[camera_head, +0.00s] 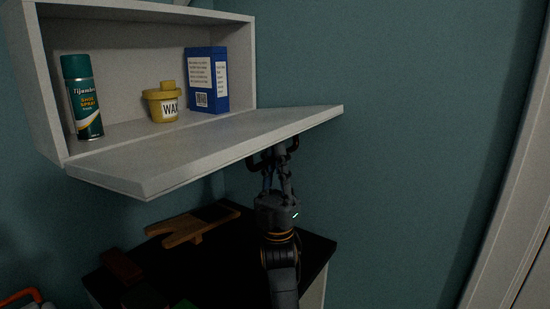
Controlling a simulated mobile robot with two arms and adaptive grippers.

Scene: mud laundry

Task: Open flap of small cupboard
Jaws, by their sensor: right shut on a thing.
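The small white cupboard (48,90) hangs on the teal wall at the upper left. Its flap (215,143) is folded down about level and juts out from the cupboard's bottom edge, so the inside shows. My right gripper (270,160) is beneath the flap's right part, close to its underside. Its fingertips are partly hidden by the flap. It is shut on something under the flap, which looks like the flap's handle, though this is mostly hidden. My left gripper does not show.
Inside the cupboard stand a green spray can (83,98), a yellow wax tin (163,103) and a blue box (207,80). Below is a dark-topped cabinet (312,254) with a wooden boot jack (185,229) on it. The wall to the right is clear up to a white door frame (510,200).

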